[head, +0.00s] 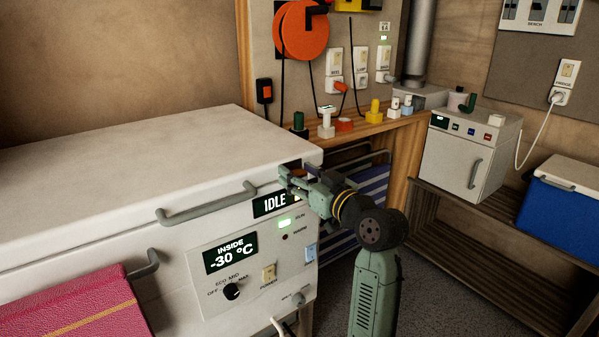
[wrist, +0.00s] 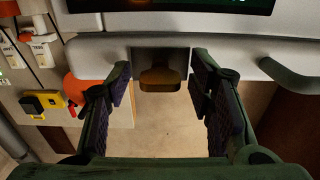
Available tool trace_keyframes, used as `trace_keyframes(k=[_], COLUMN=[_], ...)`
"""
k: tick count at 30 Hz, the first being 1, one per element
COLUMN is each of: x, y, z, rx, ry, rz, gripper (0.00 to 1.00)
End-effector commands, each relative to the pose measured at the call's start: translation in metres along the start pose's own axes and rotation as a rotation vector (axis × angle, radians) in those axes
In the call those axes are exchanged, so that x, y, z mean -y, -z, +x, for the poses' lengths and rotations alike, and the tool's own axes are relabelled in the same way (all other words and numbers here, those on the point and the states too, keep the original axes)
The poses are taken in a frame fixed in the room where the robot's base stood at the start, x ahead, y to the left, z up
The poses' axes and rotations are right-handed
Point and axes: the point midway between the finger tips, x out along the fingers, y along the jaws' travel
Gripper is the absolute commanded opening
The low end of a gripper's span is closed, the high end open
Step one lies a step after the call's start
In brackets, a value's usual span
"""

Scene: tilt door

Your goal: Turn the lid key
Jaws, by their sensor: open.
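The white chest freezer (head: 120,165) stands at the left with its lid down. In the wrist view, a small brown-brass key (wrist: 160,78) sits in a dark recess of the light-coloured lid edge (wrist: 100,48). My gripper (wrist: 160,88) is open, with one dark-padded finger on each side of the key and a gap on both sides. In the head view, my gripper (head: 290,178) is at the freezer's front right corner, just above the IDLE display (head: 271,204), and hides the key there.
A grey lid handle (head: 208,206) lies left of my gripper. The freezer front carries an INSIDE -30 °C display (head: 230,253), a black knob (head: 231,292) and switches. A pink cover (head: 80,305) hangs at the lower left. A shelf with small coloured items (head: 345,125) stands behind.

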Motion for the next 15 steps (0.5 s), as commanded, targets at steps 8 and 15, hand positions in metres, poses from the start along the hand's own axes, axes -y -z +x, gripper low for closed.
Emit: trace_keyframes(k=[8,15], x=[0.0001,0.0], y=[-0.0003,-0.0001], z=[0.0027,0.0024], rx=[0.0,0.0], ry=[0.0,0.0], rz=[0.0,0.0], gripper=[0.48,0.34])
